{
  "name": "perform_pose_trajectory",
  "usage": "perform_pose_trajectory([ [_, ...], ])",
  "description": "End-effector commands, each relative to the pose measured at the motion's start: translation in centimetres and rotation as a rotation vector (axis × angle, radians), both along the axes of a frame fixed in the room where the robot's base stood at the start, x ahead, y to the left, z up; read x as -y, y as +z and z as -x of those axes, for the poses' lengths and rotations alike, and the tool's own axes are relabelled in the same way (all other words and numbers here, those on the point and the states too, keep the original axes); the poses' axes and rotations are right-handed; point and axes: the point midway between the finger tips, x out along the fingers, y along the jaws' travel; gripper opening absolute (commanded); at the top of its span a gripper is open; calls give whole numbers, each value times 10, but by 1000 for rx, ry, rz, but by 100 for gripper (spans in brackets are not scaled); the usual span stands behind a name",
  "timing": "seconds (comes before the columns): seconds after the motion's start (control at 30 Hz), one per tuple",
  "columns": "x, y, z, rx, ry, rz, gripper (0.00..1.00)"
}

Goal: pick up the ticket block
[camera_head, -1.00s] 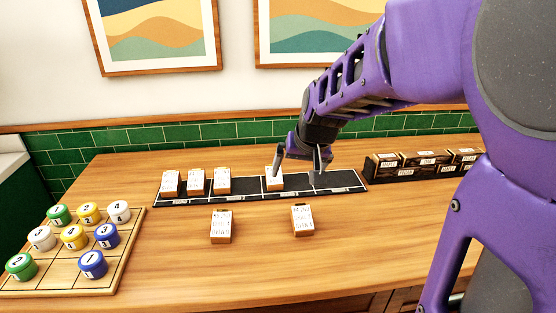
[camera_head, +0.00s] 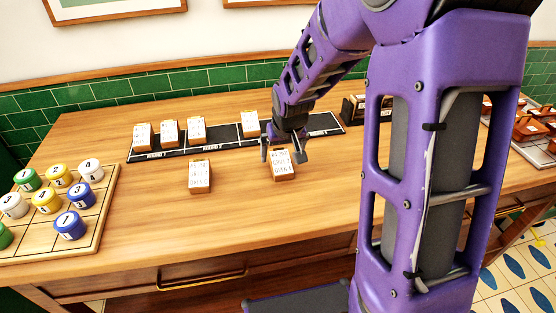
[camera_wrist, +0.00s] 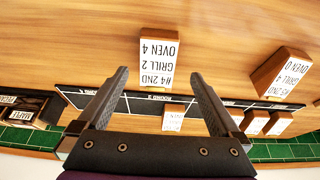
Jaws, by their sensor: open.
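Several ticket blocks look alike: wooden blocks with white printed faces. One ticket block (camera_head: 282,164) stands on the open table in front of the rack, just below my gripper (camera_head: 283,155). In the wrist view this block (camera_wrist: 158,58) reads "GRILL 2, OVEN 4" and appears between the fingertips of my open gripper (camera_wrist: 158,73), with nothing held. I cannot tell how far the tips are above it. A second loose ticket block (camera_head: 200,175) stands to its left; it also shows at the right of the wrist view (camera_wrist: 282,75).
A long black rack (camera_head: 225,139) behind holds several more ticket blocks (camera_head: 196,129). A wooden board (camera_head: 95,215) with numbered coloured pucks is at left. A dark box row (camera_head: 353,109) stands right of the rack.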

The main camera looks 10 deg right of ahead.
Motion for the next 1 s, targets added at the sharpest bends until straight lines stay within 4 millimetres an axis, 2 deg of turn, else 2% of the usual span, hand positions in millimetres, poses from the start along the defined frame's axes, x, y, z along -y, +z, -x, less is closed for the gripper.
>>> perform_pose_trajectory([
  [0.17, 1, -12, -5, -1, 0, 0, 100],
  [0.43, 3, -46, -20, -1, 1, 0, 100],
  [1.0, 4, -52, -23, 1, 0, 0, 100],
])
